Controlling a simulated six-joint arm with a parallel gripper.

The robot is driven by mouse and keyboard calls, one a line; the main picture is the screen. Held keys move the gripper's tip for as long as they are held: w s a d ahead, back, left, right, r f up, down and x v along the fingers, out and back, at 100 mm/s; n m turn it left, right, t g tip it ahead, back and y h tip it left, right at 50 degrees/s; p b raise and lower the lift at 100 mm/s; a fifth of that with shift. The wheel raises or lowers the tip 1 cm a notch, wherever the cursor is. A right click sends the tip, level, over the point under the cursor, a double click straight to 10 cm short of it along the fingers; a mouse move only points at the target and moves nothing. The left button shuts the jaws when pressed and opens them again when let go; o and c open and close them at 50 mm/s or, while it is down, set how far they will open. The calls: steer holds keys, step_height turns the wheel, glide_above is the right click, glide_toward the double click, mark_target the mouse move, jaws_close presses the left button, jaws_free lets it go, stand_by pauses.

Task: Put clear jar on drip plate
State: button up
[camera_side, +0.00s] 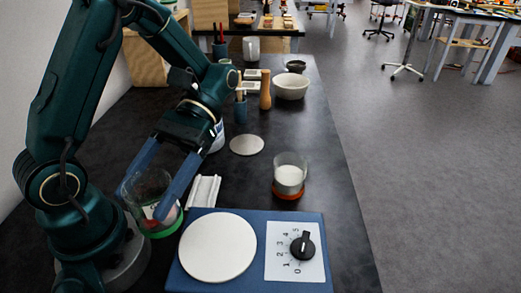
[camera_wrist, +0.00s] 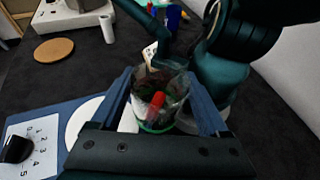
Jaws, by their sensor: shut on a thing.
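The clear jar (camera_side: 148,187), a see-through glass with a green band at its base, is between the two blue fingers of my gripper (camera_side: 160,205), which is shut on it. In the wrist view the jar (camera_wrist: 150,84) sits between the fingers (camera_wrist: 160,100), with red, white and dark shapes seen in or through it. I cannot tell whether its base touches the bench. A flat grey disc (camera_side: 247,145), which looks like the drip plate, lies bare on the dark bench, beyond and to the right of my gripper in the side view.
A blue hotplate with a white round top (camera_side: 218,247) and a dial (camera_side: 302,246) is in front. A glass with white contents (camera_side: 290,175), a white ribbed rest (camera_side: 203,191), a wooden pestle (camera_side: 265,90) and a white bowl (camera_side: 291,86) stand around. A cork disc (camera_wrist: 54,50) lies beyond the hotplate.

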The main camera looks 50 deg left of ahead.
steer(key=a+f+m+y, duration=0.1)
steer(key=a+m+y, duration=0.1)
steer(key=m+y, duration=0.1)
steer(key=a+f+m+y, duration=0.1)
steer(key=a+m+y, duration=0.1)
steer(key=m+y, duration=0.1)
steer(key=w+a+f+m+y, duration=0.1)
steer(key=a+m+y, duration=0.1)
steer(key=a+y, duration=0.1)
steer(key=shift+f+m+y, duration=0.1)
steer(key=shift+m+y, duration=0.3)
steer(key=w+a+m+t+y, duration=0.4)
steer(key=w+m+t+y, duration=0.1)
steer(key=w+m+y, duration=0.15)
steer(key=w+d+f+m+t+y, duration=0.1)
steer(key=w+d+f+m+t, duration=0.1)
steer(key=w+d+m+t, duration=0.85)
steer(key=shift+w+a+f+m+t, duration=0.2)
steer(key=shift+w+a+f+t, duration=0.3)
steer(key=shift+w+a, duration=1.7)
steer(key=shift+w+a+f+m+t, duration=0.3)
steer(key=shift+w+a+f, duration=0.4)
steer(key=shift+w+a, duration=1.45)
steer(key=shift+w+a+f+m+t, duration=0.1)
steer(key=shift+w+a+f+t, duration=0.8)
steer(key=shift+a, duration=2.2)
steer(key=shift+w+r+g, duration=0.2)
steer(key=shift+w+g, duration=0.15)
steer(key=shift+g, duration=0.1)
steer(key=o, duration=1.5)
